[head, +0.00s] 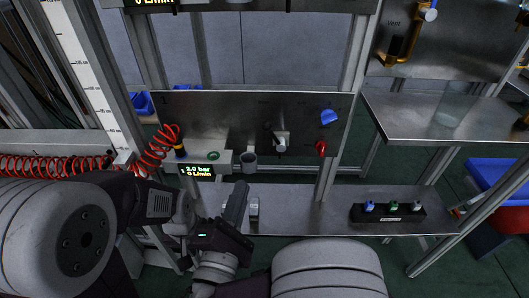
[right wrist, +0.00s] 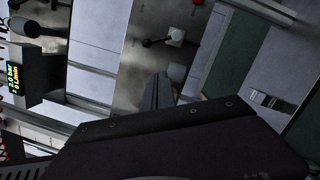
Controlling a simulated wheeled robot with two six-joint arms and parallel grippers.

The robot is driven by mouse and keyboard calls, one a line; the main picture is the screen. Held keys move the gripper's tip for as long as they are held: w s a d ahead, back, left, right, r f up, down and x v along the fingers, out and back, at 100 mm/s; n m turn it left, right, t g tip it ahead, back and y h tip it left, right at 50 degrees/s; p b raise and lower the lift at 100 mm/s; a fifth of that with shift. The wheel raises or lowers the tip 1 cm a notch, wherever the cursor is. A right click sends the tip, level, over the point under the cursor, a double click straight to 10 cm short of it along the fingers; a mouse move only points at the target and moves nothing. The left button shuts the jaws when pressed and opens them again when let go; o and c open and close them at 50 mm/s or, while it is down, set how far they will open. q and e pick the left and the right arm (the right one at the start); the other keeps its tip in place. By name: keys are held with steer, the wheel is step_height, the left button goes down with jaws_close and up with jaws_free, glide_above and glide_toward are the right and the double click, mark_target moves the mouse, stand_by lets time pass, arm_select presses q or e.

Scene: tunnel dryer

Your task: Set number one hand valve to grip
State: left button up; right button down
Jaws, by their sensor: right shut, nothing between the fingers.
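The hand valve (head: 281,140) is a light grey block with a short handle on the steel panel (head: 225,115), which carries a small mark at its upper left that looks like a 1. Its position labels are too dim to read. The valve also shows in the right wrist view (right wrist: 175,38), with a dark-tipped lever pointing left. My right gripper (head: 238,200) is shut and empty, below and left of the valve, apart from it. Its fingers show in the right wrist view (right wrist: 158,90). My left arm's end (head: 185,213) is at the left; its fingers cannot be made out.
A blue knob (head: 329,117) and a red knob (head: 321,148) sit right of the valve. A lit display (head: 197,171) and a grey cup-like part (head: 249,160) are at its left. A coiled red hose (head: 165,145) hangs near my left arm. A black button box (head: 388,212) stands on the lower shelf.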

steer(key=p, duration=0.1)
glide_toward(274, 135)
steer(key=w+a, duration=0.3)
steer(key=w, duration=0.1)
steer(key=w+d+p, duration=0.2)
steer(key=shift+w+d+r, duration=0.25)
steer(key=shift+w+d, duration=0.05)
steer(key=shift+w, duration=0.05)
steer(key=shift+a, duration=0.1)
